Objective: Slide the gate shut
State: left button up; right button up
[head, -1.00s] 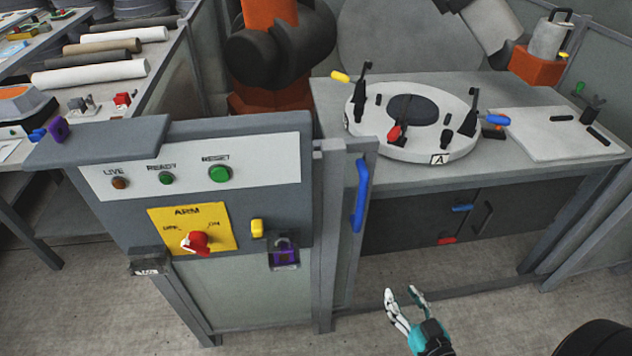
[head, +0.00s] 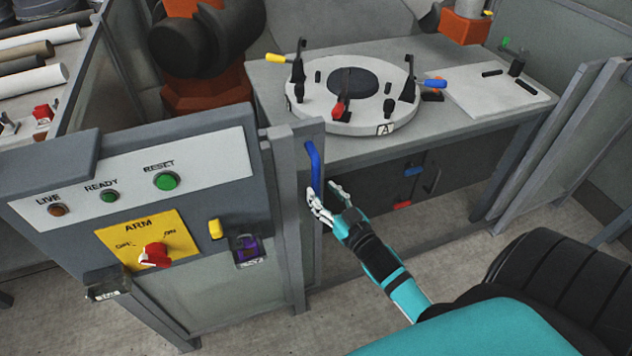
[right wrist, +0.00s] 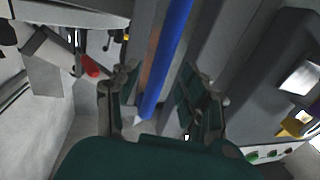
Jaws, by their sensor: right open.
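The gate's narrow grey end (head: 316,235) stands beside the control-panel fence in the head view, and the opening to its right is clear. An upright blue handle (head: 314,163) is fixed to that end. My right gripper (head: 323,190) is open at the lower part of the handle. In the right wrist view the blue handle (right wrist: 168,60) runs between the spread fingers of my right gripper (right wrist: 160,85). I cannot tell whether they touch it. My left gripper is not in view.
Left of the gate is a panel (head: 130,175) with lamps, a red ARM switch (head: 154,255) and a purple padlock (head: 246,248). Behind the opening stands a table (head: 440,137) with a round white mould (head: 350,122). More fence panels (head: 560,140) stand at the right.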

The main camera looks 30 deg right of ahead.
aim_at(318, 188)
jog(key=shift+w+d, duration=0.1)
jog(key=shift+w, duration=1.9)
grip_shut()
jog(key=shift+w+f, duration=0.1)
jog(key=shift+f, duration=0.1)
